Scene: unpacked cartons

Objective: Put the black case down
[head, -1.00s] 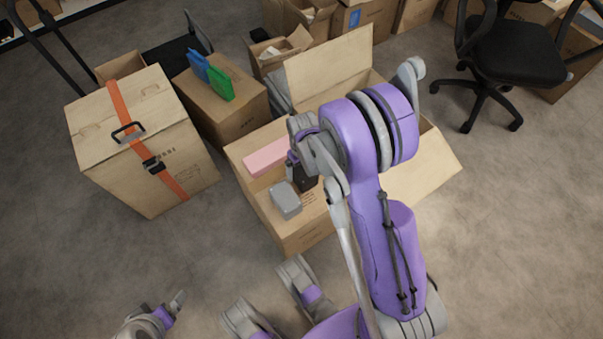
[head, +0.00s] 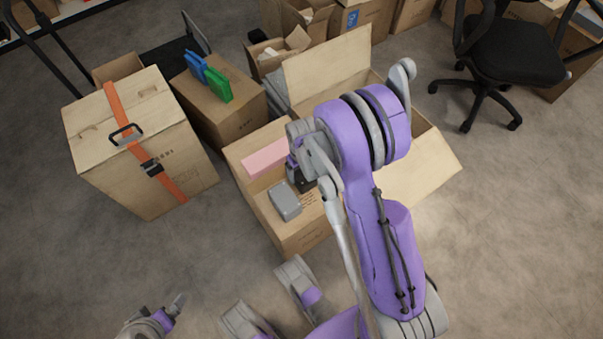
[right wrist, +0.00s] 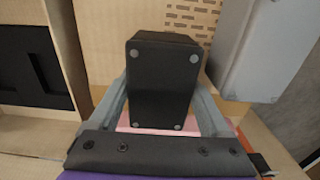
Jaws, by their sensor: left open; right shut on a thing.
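The black case (right wrist: 160,85) fills the middle of the right wrist view, its flat face with several grey round feet turned to the camera. My right gripper (right wrist: 158,100) is shut on it, with one grey finger along each side. In the head view the black case (head: 307,185) is a small dark patch, mostly hidden by my right arm, over the open carton (head: 290,237). Whether it touches anything beneath cannot be told. My left gripper (head: 172,311) is open and empty at the lower left, low over the floor, far from the case.
A grey box (head: 285,201) lies beside the black case, and a pink box (head: 264,158) is in the open carton behind it. A strapped carton (head: 145,150) stands left. Another carton (head: 225,110) bears blue and green items. An office chair (head: 508,55) stands right.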

